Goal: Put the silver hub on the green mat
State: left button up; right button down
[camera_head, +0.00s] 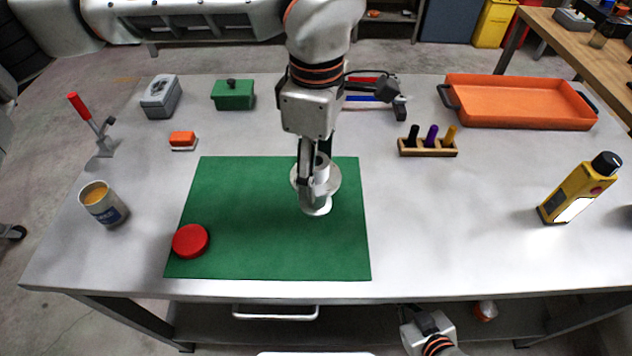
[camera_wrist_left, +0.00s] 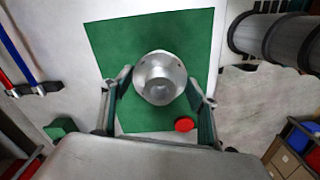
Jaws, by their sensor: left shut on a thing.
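The silver hub (camera_head: 325,175), a round flanged metal piece, is held between the fingers of my left gripper (camera_head: 314,180) over the right half of the green mat (camera_head: 240,220). Whether its underside touches the mat cannot be told. In the left wrist view the hub (camera_wrist_left: 160,75) shows end-on, with a finger on each side and green mat (camera_wrist_left: 120,45) behind it. My right gripper (camera_head: 420,325) shows partly at the bottom edge, below the table front; its jaw opening is unclear.
A red round piece (camera_head: 190,240) lies at the mat's front-left corner. A cup (camera_head: 103,203) stands left of the mat. A rack with coloured pegs (camera_head: 428,148), an orange tray (camera_head: 520,102) and a yellow bottle (camera_head: 578,190) are to the right. The table's front right is clear.

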aim_at(317, 185)
pick_arm(q)
jog(key=shift+f, duration=2.3)
jog(key=shift+f, duration=0.2)
jog(key=o, duration=1.4)
notch_tip(317, 185, up, 12)
jog(key=shift+r, duration=0.2)
jog(key=shift+s+f, duration=0.1)
